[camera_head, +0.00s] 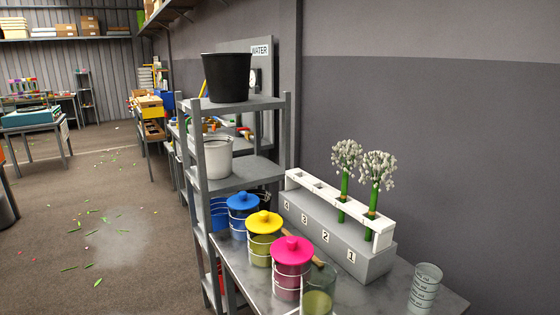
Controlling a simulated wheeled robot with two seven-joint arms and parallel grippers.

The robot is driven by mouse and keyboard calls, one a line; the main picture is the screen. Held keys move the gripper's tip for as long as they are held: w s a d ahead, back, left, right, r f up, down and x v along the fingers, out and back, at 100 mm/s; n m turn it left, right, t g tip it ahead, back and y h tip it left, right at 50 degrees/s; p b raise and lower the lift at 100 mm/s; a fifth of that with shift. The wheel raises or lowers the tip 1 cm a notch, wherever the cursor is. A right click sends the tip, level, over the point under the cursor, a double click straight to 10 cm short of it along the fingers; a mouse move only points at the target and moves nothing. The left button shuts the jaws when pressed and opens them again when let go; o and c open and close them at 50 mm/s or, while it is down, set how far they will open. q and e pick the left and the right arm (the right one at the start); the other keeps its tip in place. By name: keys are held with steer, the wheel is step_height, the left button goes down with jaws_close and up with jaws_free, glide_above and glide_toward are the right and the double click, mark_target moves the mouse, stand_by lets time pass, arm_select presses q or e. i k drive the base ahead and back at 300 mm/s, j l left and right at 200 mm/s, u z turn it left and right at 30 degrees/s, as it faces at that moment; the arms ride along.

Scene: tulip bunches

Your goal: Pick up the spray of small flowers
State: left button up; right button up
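Two sprays of small white flowers on green stems stand upright in a white rack on a grey numbered block. The left spray (346,155) stands near number 2. The right spray (378,170) stands near number 1, closer to the view. The rack (322,191) has open slots at its left end, by the higher numbers. Neither of my grippers shows in the head view.
Jars with blue (242,202), yellow (263,223) and pink (291,252) lids line the table's left edge. A clear marked cup (425,286) stands at the right. A shelf unit (236,104) holds a black bucket (227,77) and a white bucket (217,157). Floor at left is mostly open.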

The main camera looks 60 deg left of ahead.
mark_target(355, 148)
steer(key=u, duration=1.45)
steer(key=j+u, duration=0.1)
steer(key=j, duration=0.3)
